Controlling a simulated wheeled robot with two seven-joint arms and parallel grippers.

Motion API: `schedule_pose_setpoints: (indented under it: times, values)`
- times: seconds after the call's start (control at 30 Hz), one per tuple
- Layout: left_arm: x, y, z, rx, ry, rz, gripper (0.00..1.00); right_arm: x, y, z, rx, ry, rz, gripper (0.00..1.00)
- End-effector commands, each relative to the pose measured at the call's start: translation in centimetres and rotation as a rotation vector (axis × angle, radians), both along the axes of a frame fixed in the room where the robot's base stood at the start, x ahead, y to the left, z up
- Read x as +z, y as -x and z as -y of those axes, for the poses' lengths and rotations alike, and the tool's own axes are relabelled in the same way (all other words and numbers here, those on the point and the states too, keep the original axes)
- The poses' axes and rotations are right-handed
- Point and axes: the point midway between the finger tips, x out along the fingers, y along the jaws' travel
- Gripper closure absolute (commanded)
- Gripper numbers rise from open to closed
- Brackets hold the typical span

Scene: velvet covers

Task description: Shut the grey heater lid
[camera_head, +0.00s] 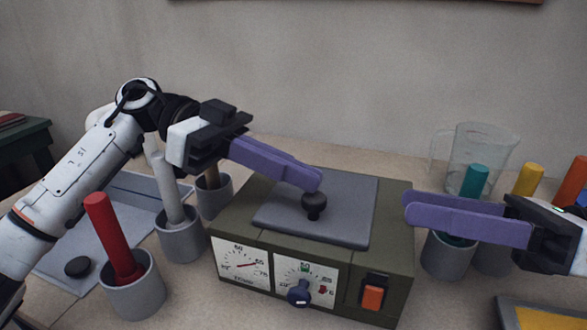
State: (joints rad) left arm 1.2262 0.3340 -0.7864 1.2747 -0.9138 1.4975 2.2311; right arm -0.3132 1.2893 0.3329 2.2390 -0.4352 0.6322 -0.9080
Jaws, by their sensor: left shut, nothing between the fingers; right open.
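The olive-green heater (389,255) stands in the middle of the table, with dials, a blue knob and an orange switch on its front. Its grey lid (345,205) lies flat on the top, with a dark round knob (314,204) near its middle. My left gripper (318,181) is shut and empty, its purple fingertips just above and behind the lid's knob; I cannot tell whether they touch it. My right gripper (408,210) is open and empty, to the right of the heater, its purple fingers pointing left.
Grey cups with a red stick (113,235), a white stick (170,185) and a brown stick stand left of the heater. A grey tray (60,258) lies at the far left. A clear jug (478,152) and more cups stand at the right. A yellow-topped box (543,314) is at the lower right.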

Motion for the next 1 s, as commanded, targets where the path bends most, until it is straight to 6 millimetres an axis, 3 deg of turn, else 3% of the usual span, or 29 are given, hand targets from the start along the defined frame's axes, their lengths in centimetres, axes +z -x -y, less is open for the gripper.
schedule_pose_setpoints:
  times: [0.37, 0.63, 1.0]
  values:
    - [1.0, -0.3, 0.2, -0.001, -0.011, -0.028, 1.0, 0.0, 0.1, 0.2, 0.0, 0.0, 0.0, 0.58]
    - [5.6, -1.2, 0.6, 0.001, -0.024, -0.052, 1.0, 0.0, 0.1, 0.1, 0.0, 0.0, 0.0, 0.58]
    - [7.6, -4.5, -6.1, 0.005, -0.023, -0.056, 1.0, 0.0, 0.1, 0.1, 0.0, 0.0, 0.0, 0.58]
